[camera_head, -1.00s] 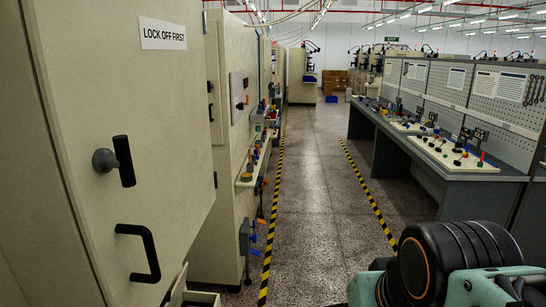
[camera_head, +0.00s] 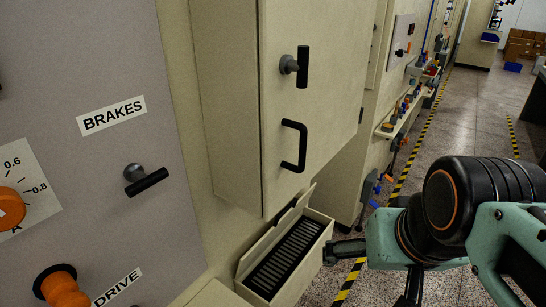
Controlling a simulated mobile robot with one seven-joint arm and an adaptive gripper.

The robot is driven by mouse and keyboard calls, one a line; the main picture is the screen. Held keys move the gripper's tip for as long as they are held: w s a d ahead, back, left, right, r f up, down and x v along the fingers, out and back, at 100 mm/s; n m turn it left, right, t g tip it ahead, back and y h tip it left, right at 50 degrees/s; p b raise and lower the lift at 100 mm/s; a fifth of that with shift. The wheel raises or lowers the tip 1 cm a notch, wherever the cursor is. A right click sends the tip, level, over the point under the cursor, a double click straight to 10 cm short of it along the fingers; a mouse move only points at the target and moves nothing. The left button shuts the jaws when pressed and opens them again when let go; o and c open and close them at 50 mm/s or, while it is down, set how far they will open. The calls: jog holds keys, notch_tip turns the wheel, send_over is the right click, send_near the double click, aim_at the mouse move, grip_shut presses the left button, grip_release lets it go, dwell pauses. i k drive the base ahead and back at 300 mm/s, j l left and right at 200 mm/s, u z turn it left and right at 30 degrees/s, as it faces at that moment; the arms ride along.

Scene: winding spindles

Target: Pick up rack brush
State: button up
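I cannot make out a rack brush in this view. An open cream box (camera_head: 314,226) with a raised lid stands low below the cabinet door, and a black slatted rack (camera_head: 285,255) lies inside it. My arm comes in from the right. A dark part that looks like my gripper (camera_head: 344,250) shows just right of the box in the picture. It is small and dark, partly behind my arm, so its fingers and any gap between them are unclear.
The cabinet door (camera_head: 330,90) has a T-handle and a black pull handle (camera_head: 293,146). A grey panel (camera_head: 90,190) with an orange knob and a BRAKES label (camera_head: 111,116) is close on the left. The aisle floor (camera_head: 450,120) lies to the right, edged by striped tape.

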aim_at(398, 101)
jog(key=u, duration=0.45)
jog(key=i+l+z, duration=0.15)
jog(key=i+l, duration=0.35)
jog(key=l, duration=0.4)
jog(key=i+l+z, duration=0.15)
jog(key=i+l, duration=0.4)
jog(key=l, duration=0.25)
jog(key=i+l+z, duration=0.2)
jog(key=i+l, duration=0.4)
jog(key=l, duration=0.15)
jog(key=i+j+z, duration=0.1)
jog(key=i, duration=0.35)
jog(key=i+j+z, duration=0.1)
jog(key=i+j, duration=0.2)
jog(key=i, duration=0.1)
